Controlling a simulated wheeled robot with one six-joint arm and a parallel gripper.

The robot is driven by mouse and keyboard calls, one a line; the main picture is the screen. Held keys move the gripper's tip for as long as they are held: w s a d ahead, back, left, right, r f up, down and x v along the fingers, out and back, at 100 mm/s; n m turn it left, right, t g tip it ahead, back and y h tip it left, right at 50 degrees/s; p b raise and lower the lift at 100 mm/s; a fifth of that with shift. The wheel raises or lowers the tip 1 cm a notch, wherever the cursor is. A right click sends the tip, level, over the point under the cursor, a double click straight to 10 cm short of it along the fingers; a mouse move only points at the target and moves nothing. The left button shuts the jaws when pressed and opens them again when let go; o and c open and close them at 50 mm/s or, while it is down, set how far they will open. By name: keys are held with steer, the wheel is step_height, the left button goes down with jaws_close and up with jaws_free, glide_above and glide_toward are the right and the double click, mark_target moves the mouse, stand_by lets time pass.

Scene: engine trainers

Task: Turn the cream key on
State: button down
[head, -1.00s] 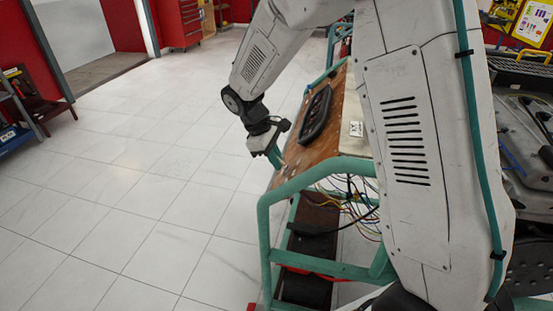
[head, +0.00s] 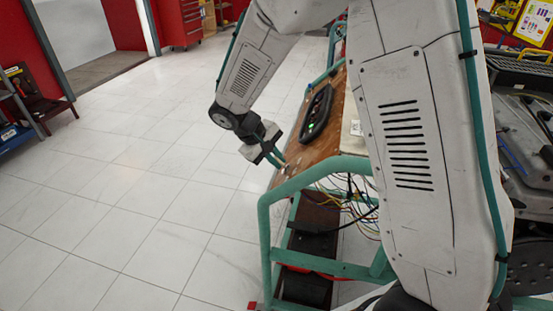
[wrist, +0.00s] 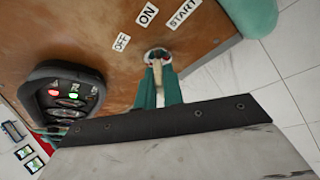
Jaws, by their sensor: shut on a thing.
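The cream key (wrist: 157,76) sits in a round ignition switch (wrist: 157,53) on a brown wooden panel in the wrist view. OFF, ON and START labels lie around the switch. My gripper (wrist: 159,72) has its teal fingers on both sides of the key and is shut on it. The fingers and glare hide part of the key, so I cannot tell exactly where it points. In the head view my gripper (head: 281,160) is at the panel's near left edge, and the key is too small to make out.
A black instrument cluster (wrist: 68,92) on the panel shows lit red and green lights; it also shows in the head view (head: 318,113). A teal tube frame (head: 265,225) carries the panel, with loose wires (head: 345,200) below. Open tiled floor lies to the left.

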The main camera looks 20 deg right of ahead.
stand_by(0.3)
steer(key=c, duration=1.5)
jaws_free()
steer(key=v, duration=0.8)
